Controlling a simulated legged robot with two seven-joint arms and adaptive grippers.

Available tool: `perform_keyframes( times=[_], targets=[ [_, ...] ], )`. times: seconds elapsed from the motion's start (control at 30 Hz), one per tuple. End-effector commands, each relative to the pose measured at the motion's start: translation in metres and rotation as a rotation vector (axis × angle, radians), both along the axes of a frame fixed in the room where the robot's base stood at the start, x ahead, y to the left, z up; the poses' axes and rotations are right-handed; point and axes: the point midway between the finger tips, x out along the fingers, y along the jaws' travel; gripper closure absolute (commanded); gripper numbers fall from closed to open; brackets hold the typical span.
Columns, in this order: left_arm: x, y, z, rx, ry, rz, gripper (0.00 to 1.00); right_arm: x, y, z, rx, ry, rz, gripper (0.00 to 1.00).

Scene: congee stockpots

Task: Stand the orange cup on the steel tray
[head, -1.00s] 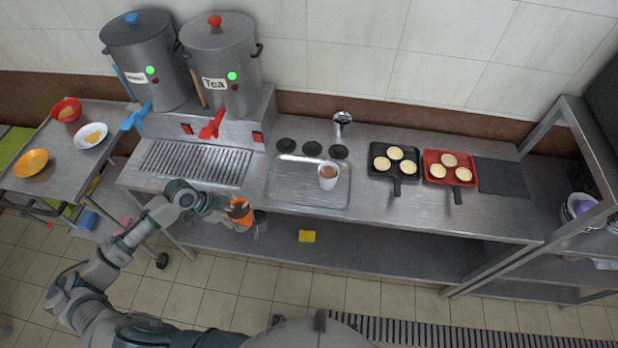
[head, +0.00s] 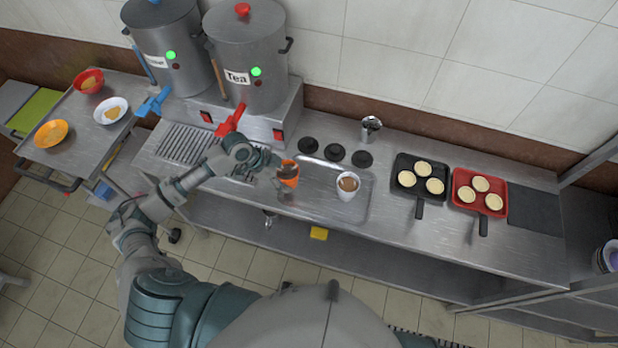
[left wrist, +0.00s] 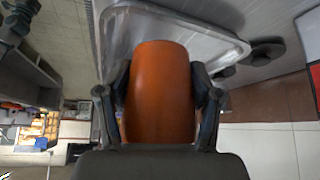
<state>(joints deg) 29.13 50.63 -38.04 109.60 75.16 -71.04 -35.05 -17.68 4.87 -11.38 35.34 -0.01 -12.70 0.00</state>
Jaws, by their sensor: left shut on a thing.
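The orange cup (head: 288,173) is held by my left gripper (head: 280,172), which is shut on it at the left end of the steel tray (head: 322,210). In the left wrist view the orange cup (left wrist: 161,92) fills the space between the two fingers, with the tray (left wrist: 222,38) behind it. Whether the cup touches the tray or the counter is hard to tell. A white cup (head: 347,187) with brown contents stands on the right part of the tray. My right gripper is not in view.
Several black discs (head: 335,152) lie behind the tray. A metal container (head: 371,129) stands at the back. A black pan (head: 420,180) and a red pan (head: 480,193) are to the right. The tea stockpot (head: 247,60) and its red tap (head: 231,120) are behind my left arm.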

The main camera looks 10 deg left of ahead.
Motion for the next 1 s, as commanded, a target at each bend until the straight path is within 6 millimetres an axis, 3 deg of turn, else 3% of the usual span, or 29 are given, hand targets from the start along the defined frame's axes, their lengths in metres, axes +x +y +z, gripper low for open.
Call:
perform_keyframes(
  times=[0.1, 0.27, 0.43, 0.67, 0.83, 0.87, 0.93, 1.0],
  targets=[
    [0.017, -0.032, 0.000, -0.004, -0.002, -0.003, 0.80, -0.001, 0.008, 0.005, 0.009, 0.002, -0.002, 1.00],
    [0.029, -0.055, -0.003, -0.002, -0.001, -0.001, 0.80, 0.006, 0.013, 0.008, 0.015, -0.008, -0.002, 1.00],
    [0.032, -0.058, -0.010, -0.001, 0.000, 0.000, 0.80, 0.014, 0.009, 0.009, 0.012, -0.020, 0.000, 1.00],
    [0.032, -0.058, -0.040, -0.002, 0.002, 0.000, 0.80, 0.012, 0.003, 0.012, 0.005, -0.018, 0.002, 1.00],
    [0.032, -0.058, -0.041, -0.001, -0.001, -0.001, 0.80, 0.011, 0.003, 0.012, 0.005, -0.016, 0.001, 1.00],
    [0.032, -0.058, -0.042, 0.001, 0.001, -0.001, 0.31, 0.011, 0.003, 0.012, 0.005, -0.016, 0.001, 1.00],
    [0.031, -0.058, -0.042, 0.001, 0.001, -0.001, 0.13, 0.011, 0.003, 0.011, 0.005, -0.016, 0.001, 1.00],
    [0.031, -0.059, -0.042, 0.001, 0.000, -0.001, 0.10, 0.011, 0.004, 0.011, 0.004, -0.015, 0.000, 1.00]
  ],
)
